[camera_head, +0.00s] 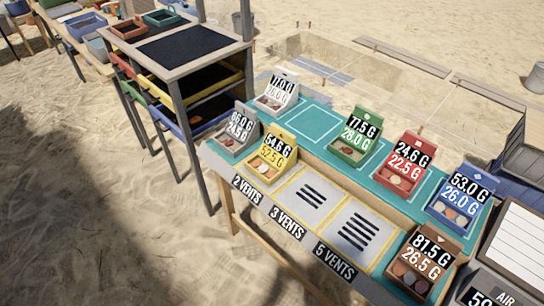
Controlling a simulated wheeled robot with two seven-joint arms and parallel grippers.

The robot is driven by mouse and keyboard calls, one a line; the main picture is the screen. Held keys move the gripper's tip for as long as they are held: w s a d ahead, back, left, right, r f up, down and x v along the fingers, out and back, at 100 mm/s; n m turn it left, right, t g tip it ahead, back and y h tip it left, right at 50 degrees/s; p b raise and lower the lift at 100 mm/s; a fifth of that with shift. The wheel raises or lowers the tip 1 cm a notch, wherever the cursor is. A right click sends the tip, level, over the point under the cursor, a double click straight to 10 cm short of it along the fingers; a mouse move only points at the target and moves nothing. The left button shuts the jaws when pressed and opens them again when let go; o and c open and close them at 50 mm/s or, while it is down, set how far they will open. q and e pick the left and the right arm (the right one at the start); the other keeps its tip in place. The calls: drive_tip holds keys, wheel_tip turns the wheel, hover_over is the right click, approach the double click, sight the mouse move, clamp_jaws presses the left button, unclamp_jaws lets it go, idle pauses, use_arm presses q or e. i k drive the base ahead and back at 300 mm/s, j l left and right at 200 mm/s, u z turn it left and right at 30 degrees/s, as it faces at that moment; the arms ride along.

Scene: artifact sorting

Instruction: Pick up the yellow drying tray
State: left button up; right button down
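A yellow tray (218,90) sits in a dark-topped rack (183,64) at the upper left, above a blue tray (212,124). Its inside is dark and partly hidden by the rack's top and posts. A smaller yellow box (262,174) with a weight label stands on the teal-topped table and holds small rounded pieces. I cannot tell from the picture alone which of the two is called the drying tray. Neither of my grippers shows in the head view.
The teal-topped table (316,122) carries several other labelled boxes, including green (349,152), red (392,186) and brown (408,285) ones, and vent panels (309,196). A red tray (128,27) lies on the rack top. Open sand (90,220) lies at the left.

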sight(277, 155)
drive_tip(key=z, duration=1.9)
drive_tip(key=k+j, duration=0.25)
drive_tip(key=j, duration=0.15)
drive_tip(key=k+j, duration=0.5)
drive_tip(key=j, duration=0.25)
drive_tip(key=k+j, duration=0.25)
drive_tip(key=j, duration=0.15)
